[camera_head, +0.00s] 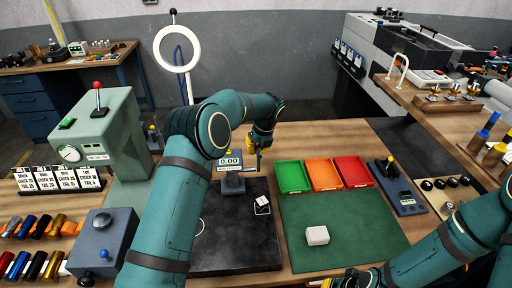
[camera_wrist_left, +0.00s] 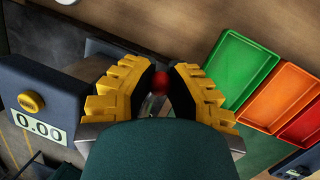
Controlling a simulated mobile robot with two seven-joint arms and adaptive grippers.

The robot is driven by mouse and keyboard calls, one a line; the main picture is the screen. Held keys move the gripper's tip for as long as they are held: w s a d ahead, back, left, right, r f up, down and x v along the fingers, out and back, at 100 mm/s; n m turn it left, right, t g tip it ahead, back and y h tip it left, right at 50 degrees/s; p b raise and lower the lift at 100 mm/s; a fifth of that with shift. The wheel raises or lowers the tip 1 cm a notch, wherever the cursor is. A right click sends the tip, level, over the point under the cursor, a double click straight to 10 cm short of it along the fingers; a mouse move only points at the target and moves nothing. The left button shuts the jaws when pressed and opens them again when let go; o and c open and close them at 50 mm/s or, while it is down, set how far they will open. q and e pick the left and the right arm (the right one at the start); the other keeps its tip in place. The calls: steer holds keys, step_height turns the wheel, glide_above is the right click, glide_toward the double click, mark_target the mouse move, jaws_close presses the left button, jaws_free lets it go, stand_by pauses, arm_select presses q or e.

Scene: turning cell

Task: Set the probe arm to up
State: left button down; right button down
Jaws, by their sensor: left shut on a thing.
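The gauge with the 0.00 display (camera_head: 230,161) stands at the back of the black plate, left of my left gripper. It also shows at the left of the left wrist view (camera_wrist_left: 40,125), with a yellow button. My left gripper (camera_head: 256,150) is beside it. In the left wrist view its yellow fingers (camera_wrist_left: 163,88) close around a red ball (camera_wrist_left: 161,79) on a short pale stem, which looks like the probe arm's knob. The arm's angle is hidden. My right gripper (camera_head: 352,281) is cut off at the bottom edge; its fingertips are unclear.
Green (camera_head: 292,177), orange (camera_head: 323,174) and red (camera_head: 352,171) trays stand right of the gauge. A white block (camera_head: 317,236) lies on the green mat (camera_head: 345,220). A small white cube (camera_head: 262,203) sits on the black plate (camera_head: 235,250). A green press (camera_head: 108,135) stands left.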

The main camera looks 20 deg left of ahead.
arm_select(q)
steer(key=shift+w+r, duration=0.1)
stand_by(0.4)
steer(key=c, duration=0.8)
jaws_free()
steer(key=shift+c, duration=0.2)
steer(key=w+v, duration=0.1)
steer(key=v, duration=1)
steer(key=shift+s+r, duration=0.45)
steer(key=shift+d+f, duration=0.1)
